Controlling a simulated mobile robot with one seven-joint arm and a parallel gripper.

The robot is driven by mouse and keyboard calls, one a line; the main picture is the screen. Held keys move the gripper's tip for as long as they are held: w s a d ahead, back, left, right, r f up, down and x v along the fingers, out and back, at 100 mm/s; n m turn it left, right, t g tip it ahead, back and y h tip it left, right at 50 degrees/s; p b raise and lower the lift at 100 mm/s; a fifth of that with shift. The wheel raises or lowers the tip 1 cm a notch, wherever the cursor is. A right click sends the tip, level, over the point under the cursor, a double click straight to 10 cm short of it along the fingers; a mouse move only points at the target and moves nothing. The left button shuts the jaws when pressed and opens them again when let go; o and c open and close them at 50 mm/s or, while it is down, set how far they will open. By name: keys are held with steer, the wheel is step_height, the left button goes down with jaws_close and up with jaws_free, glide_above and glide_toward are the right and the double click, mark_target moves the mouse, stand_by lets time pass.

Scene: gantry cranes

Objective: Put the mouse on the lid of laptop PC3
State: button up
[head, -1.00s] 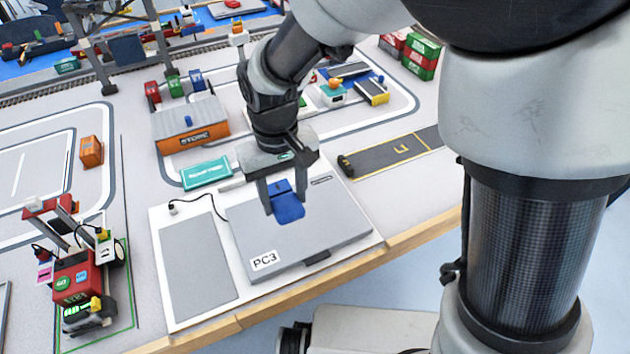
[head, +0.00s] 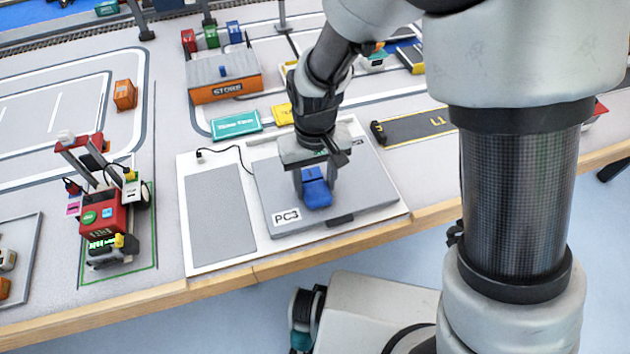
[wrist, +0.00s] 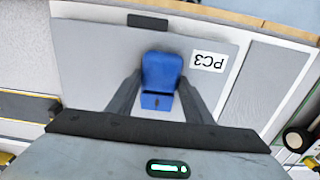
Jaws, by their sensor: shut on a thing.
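The blue mouse (head: 316,190) is between the two fingers of my gripper (head: 315,186), which is shut on it. The mouse is over the grey lid of laptop PC3 (head: 365,180); I cannot tell for sure whether it touches the lid. In the wrist view the mouse (wrist: 161,76) shows between the dark fingertips of my gripper (wrist: 160,92), with the lid (wrist: 95,60) behind it and the PC3 label (wrist: 208,61) beside it. Part of the lid's far side is hidden by my gripper.
A grey mouse pad (head: 220,210) lies left of the laptop on the same white board. A red toy vehicle (head: 103,215) stands further left. An orange store block (head: 225,85) and a teal block (head: 236,124) are behind. The wooden table edge (head: 250,270) runs in front.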

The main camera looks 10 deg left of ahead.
mark_target(315, 186)
steer(key=shift+f, duration=0.15)
steer(key=o, duration=1.1)
step_height(315, 186, up, 12)
steer(key=shift+r+p, duration=0.25)
steer(key=shift+p, duration=0.95)
steer(key=d+r+m+t+y, duration=0.1)
steer(key=d+r+m+t, duration=0.2)
steer(key=d+r, duration=1)
steer(key=s+d+r+m+t, duration=0.1)
steer(key=s+d, duration=0.1)
steer(key=d, duration=0.1)
steer(key=s+d+m, duration=0.1)
steer(key=s+d, duration=0.2)
steer(key=d, duration=0.1)
steer(key=s+d+r+m+t+h, duration=0.1)
steer(key=s+d, duration=0.1)
steer(key=d, duration=0.2)
steer(key=shift+s+d+r+t, duration=0.15)
steer(key=shift+d+r+t, duration=0.1)
steer(key=shift+r+t, duration=0.05)
